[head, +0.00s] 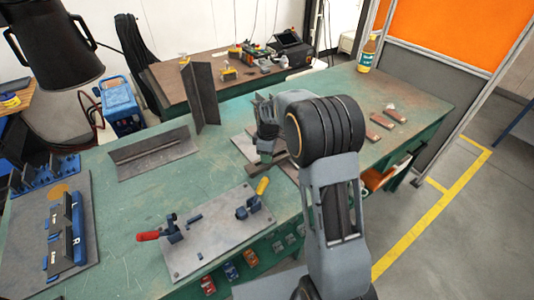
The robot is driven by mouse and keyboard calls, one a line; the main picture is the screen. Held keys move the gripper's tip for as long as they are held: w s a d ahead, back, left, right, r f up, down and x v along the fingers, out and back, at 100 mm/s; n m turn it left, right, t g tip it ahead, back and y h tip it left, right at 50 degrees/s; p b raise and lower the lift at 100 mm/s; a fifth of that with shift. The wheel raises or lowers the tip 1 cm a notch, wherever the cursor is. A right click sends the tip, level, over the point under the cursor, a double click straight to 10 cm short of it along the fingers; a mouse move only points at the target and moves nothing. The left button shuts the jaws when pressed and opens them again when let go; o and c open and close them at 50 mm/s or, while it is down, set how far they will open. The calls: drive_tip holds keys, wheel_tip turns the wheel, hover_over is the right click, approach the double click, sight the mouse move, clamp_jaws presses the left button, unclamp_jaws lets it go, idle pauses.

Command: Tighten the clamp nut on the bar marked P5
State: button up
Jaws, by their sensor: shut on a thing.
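My gripper (265,156) is at the middle of the green welding table, pointing down beside my dark round wrist joint. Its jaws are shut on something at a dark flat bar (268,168). The held thing is hidden, and I cannot make out a clamp nut. The bar lies over a grey plate (241,146), partly covered by my arm. No P5 mark is legible on it from here.
A fixture plate (215,245) with red-handled and yellow-handled clamps lies in front. Upright steel plates (204,95) and an angle piece (152,153) stand behind left. Blue holders (67,230) are at far left. Several small blocks (383,121) and a bottle (367,54) are at right.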

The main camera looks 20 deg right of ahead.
drive_tip(key=m, duration=0.4)
drive_tip(key=shift+m, duration=0.3)
drive_tip(key=m, duration=0.3)
drive_tip(key=shift+m+p, duration=0.4)
drive_tip(key=m, duration=1.3)
drive_tip(key=shift+m+p, duration=0.3)
drive_tip(key=shift+p, duration=0.05)
drive_tip(key=m, duration=0.8)
drive_tip(key=shift+m, duration=2.2)
